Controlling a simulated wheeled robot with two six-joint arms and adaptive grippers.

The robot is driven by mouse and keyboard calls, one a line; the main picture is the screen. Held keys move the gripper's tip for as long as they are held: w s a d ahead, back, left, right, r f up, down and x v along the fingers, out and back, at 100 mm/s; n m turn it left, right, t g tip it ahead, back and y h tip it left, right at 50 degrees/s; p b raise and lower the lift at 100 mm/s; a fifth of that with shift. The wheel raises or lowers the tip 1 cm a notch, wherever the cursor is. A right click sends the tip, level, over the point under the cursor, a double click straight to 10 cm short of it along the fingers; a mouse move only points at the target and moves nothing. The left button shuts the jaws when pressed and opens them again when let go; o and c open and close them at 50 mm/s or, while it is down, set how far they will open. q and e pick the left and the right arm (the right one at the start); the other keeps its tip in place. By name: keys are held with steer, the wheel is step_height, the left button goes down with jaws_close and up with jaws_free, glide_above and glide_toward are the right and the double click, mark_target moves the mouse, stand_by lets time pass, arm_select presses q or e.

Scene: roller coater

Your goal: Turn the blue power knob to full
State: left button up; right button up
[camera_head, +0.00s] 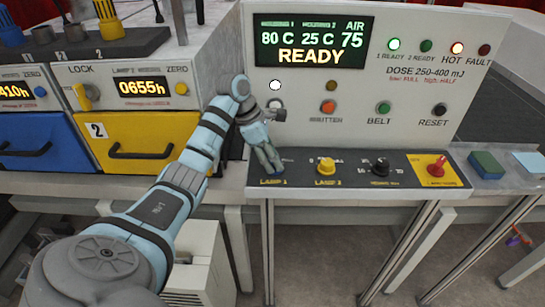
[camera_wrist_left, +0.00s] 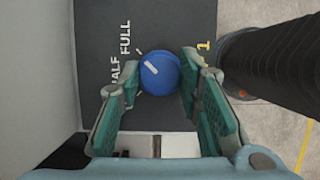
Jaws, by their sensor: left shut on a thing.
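The blue power knob (camera_wrist_left: 158,76) is on the dark panel in the left wrist view. Its white pointer line slants to the upper left, toward the side with the words HALF and FULL. My left gripper (camera_wrist_left: 161,84) has a finger on each side of the knob and is shut on it. In the head view the left gripper (camera_head: 266,160) reaches down to the LAMP 1 place on the panel, and its fingers hide the knob there. My right gripper is not in view.
To the right on the control panel (camera_head: 300,180) are a yellow LAMP 2 knob (camera_head: 326,166), a black knob (camera_head: 380,167) and a red switch (camera_head: 436,167). The display (camera_head: 312,42) reads READY. Blue (camera_head: 38,145) and yellow (camera_head: 135,142) drawers stand at left.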

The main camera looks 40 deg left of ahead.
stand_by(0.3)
arm_select(q)
steer(key=o, duration=1.1)
steer(key=shift+a, duration=0.1)
